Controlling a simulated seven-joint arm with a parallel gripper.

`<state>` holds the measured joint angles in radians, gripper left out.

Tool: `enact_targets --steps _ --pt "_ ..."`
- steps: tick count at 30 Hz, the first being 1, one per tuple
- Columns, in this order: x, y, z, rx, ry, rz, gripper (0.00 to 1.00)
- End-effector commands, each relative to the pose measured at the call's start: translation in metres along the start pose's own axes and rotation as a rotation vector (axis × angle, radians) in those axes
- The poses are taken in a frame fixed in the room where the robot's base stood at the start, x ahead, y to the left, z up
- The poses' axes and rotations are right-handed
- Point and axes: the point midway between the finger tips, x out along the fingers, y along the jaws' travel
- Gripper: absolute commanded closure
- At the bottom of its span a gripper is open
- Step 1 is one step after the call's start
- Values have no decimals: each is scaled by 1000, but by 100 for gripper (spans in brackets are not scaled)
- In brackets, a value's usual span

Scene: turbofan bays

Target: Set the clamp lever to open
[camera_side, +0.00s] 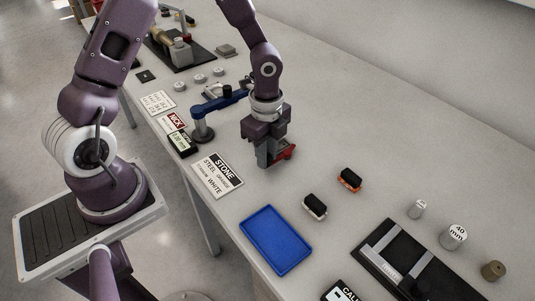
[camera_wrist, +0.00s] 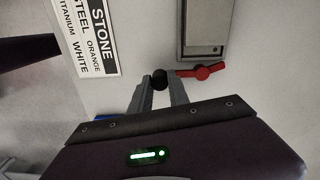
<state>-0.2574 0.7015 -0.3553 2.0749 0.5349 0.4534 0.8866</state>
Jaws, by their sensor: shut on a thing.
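The clamp lever is red (camera_side: 287,152). In the wrist view the red lever (camera_wrist: 202,71) lies roughly across the picture, just below a grey box-like body (camera_wrist: 203,52). A round black knob (camera_wrist: 159,80) sits at its left end. My gripper (camera_wrist: 160,82) has its two fingertips on either side of that knob and is shut on it. In the side view my gripper (camera_side: 265,161) points down at the table, with the red lever just to its right. The arm and gripper hide most of the clamp body there.
A blue arm on a post (camera_side: 202,130) stands close to the left. A STONE card (camera_side: 218,175) lies in front of it. A blue tray (camera_side: 275,241), a white-and-black block (camera_side: 315,206) and an orange-and-black block (camera_side: 349,180) lie nearer the front. A black slide fixture (camera_side: 405,262) is at lower right.

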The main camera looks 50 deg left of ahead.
Motion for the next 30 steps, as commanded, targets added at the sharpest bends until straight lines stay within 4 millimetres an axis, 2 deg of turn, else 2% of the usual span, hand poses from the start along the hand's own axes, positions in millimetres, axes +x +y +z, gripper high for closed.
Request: enact_targets --steps 9,10,12,13,23,30 --pt "0 -1 2 0 -3 -3 100" --pt "0 -1 2 0 -3 -3 73" --pt "0 -1 2 0 -3 -3 59" --pt "0 -1 1 0 -2 -2 57" --pt "-5 -1 1 -1 -1 -3 57" --pt "-53 -2 1 -2 -1 -7 57"
